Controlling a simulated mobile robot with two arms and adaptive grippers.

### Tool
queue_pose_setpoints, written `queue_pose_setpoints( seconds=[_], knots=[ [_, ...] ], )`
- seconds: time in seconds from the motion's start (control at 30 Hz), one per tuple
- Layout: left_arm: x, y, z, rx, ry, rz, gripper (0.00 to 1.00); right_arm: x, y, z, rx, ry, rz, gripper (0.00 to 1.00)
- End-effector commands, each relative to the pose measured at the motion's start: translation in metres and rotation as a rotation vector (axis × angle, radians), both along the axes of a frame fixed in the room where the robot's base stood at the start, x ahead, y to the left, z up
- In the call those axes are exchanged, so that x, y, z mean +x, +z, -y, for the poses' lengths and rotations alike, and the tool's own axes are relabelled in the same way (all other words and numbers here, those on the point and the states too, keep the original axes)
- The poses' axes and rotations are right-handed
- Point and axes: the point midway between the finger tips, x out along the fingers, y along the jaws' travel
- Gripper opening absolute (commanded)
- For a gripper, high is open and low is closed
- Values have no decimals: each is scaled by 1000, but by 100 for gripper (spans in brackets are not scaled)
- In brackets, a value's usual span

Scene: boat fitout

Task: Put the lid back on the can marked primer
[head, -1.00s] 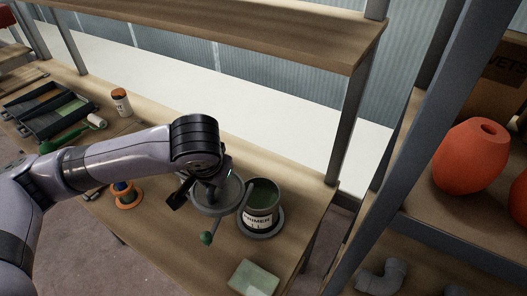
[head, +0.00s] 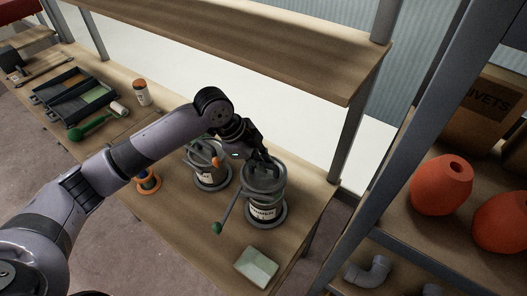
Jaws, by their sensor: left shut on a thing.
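The can marked primer (head: 263,212) stands on the bench near its right end. Its label is partly readable and its wire handle with a green grip (head: 217,228) hangs out to the left. My left gripper (head: 267,163) is shut on the grey round lid (head: 260,184) and holds it over the can's mouth. Some green shows beneath the lid, so it looks slightly above the rim; whether it touches anywhere I cannot tell. My right gripper is out of view.
A second grey can (head: 211,180) with an orange grip stands just left. A pale green block-like dish (head: 257,267) lies near the front edge. An orange spool (head: 148,182), an orange-capped jar (head: 141,93) and roller trays (head: 75,95) are further left. A shelf post rises on the right.

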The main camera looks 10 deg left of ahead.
Motion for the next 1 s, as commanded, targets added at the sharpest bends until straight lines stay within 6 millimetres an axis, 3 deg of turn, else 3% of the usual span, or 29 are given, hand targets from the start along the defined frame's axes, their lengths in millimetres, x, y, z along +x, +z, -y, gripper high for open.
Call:
queue_pose_setpoints(
  seconds=[0.2,0.43,1.0],
  knots=[
    [8,3,4,-1,-177,-1,0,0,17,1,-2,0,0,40],
    [11,-3,4,2,-233,2,0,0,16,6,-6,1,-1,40],
    [10,-58,4,4,-231,2,0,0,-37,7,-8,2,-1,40]
  ],
)
